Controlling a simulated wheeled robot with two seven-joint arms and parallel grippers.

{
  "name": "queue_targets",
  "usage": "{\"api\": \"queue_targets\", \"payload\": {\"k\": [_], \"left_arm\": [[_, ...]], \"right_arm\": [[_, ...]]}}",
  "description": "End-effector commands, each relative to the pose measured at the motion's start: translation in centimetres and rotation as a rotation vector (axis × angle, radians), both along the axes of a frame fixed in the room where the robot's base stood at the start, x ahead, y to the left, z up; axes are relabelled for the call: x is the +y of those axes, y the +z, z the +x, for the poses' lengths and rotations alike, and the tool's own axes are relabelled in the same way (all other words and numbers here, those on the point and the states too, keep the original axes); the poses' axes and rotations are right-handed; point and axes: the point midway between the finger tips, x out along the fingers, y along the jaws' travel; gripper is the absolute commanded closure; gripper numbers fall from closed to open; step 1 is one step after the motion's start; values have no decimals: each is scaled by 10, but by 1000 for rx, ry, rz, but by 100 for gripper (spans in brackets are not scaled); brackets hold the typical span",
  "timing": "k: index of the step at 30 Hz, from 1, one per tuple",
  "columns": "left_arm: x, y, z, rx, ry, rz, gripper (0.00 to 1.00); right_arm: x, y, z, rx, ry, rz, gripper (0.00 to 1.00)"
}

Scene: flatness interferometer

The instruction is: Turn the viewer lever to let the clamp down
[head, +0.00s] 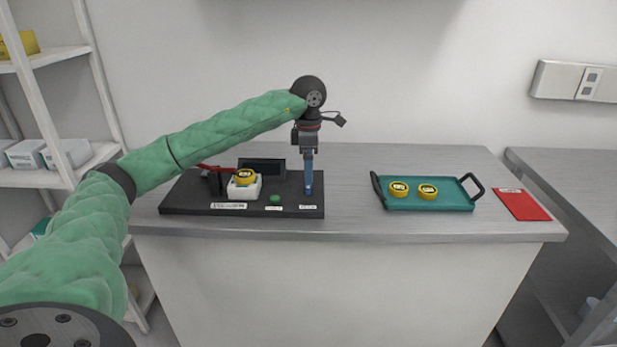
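The viewer's black base (185,203) lies on the left part of the grey counter. A white block (243,188) on it carries a yellow round piece (245,176). A red clamp arm (215,168) slants beside this piece; I cannot tell whether they touch. An upright blue part (308,177), apparently the lever, stands at the base's right end. My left gripper (309,150) points down directly at its top. The fingers overlap the blue part, so I cannot tell whether they are open or closed on it. My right gripper is not in view.
A green button (275,198) and small labels sit on the base's front. Behind is a dark panel (262,168). To the right are a teal tray (425,206) with two yellow round pieces (399,188) (428,191) and a red card (522,205). Counter between base and tray is clear.

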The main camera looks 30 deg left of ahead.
Motion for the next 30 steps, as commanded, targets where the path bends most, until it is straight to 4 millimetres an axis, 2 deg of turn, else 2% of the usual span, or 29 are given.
{"api": "queue_targets", "payload": {"k": [3, 9, 27, 30], "left_arm": [[0, 16, 0, -1, 0, 0, 13], [0, 29, 0, 1, 0, 1, 13], [0, 30, 0, 1, 11, -1, 13], [-6, 30, 7, -38, 25, -31, 13]], "right_arm": [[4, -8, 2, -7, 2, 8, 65], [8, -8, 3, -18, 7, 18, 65], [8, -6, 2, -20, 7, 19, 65], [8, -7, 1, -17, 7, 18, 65]]}}
